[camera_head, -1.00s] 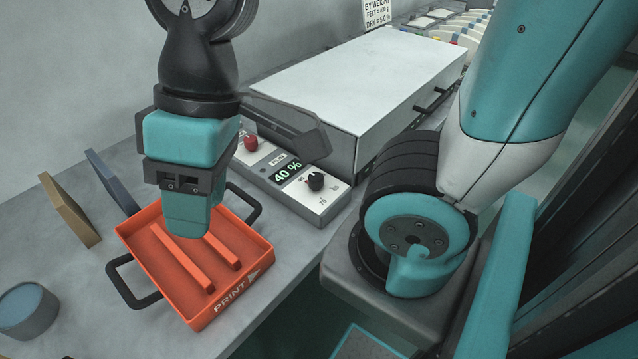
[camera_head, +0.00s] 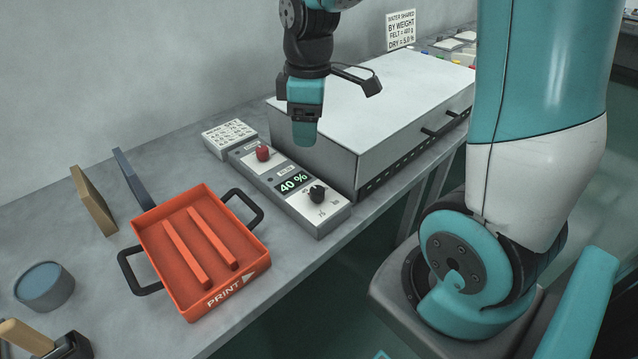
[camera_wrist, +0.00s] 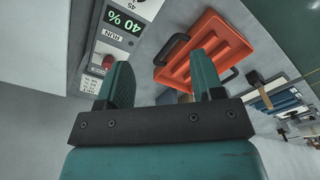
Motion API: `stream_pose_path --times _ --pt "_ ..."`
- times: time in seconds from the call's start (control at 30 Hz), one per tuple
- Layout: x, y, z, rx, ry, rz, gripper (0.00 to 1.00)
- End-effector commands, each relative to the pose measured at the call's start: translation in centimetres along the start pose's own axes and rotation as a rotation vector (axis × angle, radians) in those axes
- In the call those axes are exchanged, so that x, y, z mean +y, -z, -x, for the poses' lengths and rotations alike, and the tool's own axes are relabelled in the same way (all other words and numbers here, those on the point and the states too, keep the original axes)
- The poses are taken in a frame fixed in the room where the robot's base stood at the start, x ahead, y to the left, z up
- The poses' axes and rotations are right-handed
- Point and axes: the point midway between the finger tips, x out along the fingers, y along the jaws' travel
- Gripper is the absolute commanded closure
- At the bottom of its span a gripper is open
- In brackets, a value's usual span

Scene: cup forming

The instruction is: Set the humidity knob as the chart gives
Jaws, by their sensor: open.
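The control box (camera_head: 258,182) stands on the bench and carries a red knob (camera_head: 263,153), a green display (camera_head: 293,183) reading 40 % and a black knob (camera_head: 317,193). A small white chart (camera_head: 230,138) with rows of figures lies behind the box; its figures are too small to read. My gripper (camera_head: 304,140) is above the box, near the front of the grey cabinet, apart from both knobs. In the wrist view its two teal fingers (camera_wrist: 162,80) are spread with nothing between them. The red knob (camera_wrist: 107,62) and display (camera_wrist: 124,21) show past the left finger.
An orange tray (camera_head: 256,245) marked PRINT, with black handles, sits left of the box. A white-topped cabinet (camera_head: 385,98) stands right behind it. A sign (camera_head: 401,30) stands at the back. Two upright plates (camera_head: 92,200) and a blue-grey round container (camera_head: 44,288) are at left.

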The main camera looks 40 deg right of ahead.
Motion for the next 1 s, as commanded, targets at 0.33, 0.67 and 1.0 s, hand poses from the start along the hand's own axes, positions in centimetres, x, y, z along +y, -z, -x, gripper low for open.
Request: stream_pose_path --times 0.33,0.67,1.0 --pt "2.9 -1.8 -3.9 -0.051 -0.007 0.040 0.39" --pt "2.9 -2.1 -11.5 -0.051 -0.005 0.040 0.39" --pt "3.0 -2.3 -17.1 -0.048 -0.009 0.039 0.39"
